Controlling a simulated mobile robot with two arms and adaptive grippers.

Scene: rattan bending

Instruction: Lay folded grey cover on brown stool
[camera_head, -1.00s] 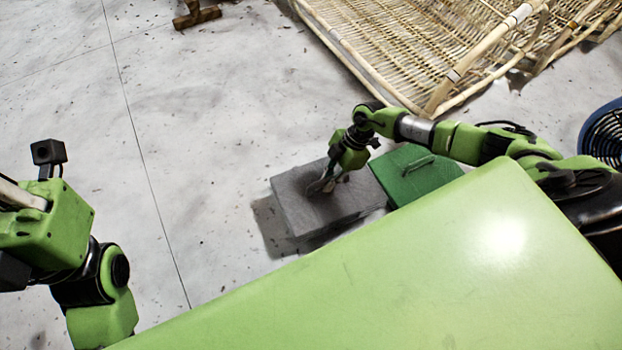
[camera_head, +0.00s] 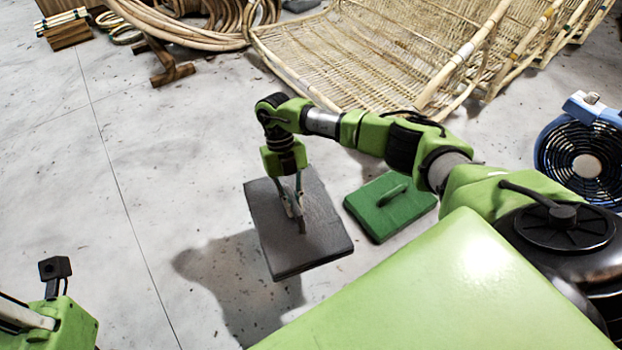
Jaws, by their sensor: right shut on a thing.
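The folded grey cover (camera_head: 325,242) is a flat dark-grey slab near the middle of the view. My right gripper (camera_head: 297,212) is shut on it from above, with the fingers at its middle. The cover is raised off the floor and slightly tilted, and its shadow lies apart on the floor to the lower left. I cannot make out a brown stool for certain. My left arm shows only in part at the lower left corner, and its gripper is outside the view.
A woven rattan frame (camera_head: 370,55), coiled rattan (camera_head: 215,25), a brown wooden piece (camera_head: 168,70) and a blue fan (camera_head: 583,150) are around. The floor at left is clear.

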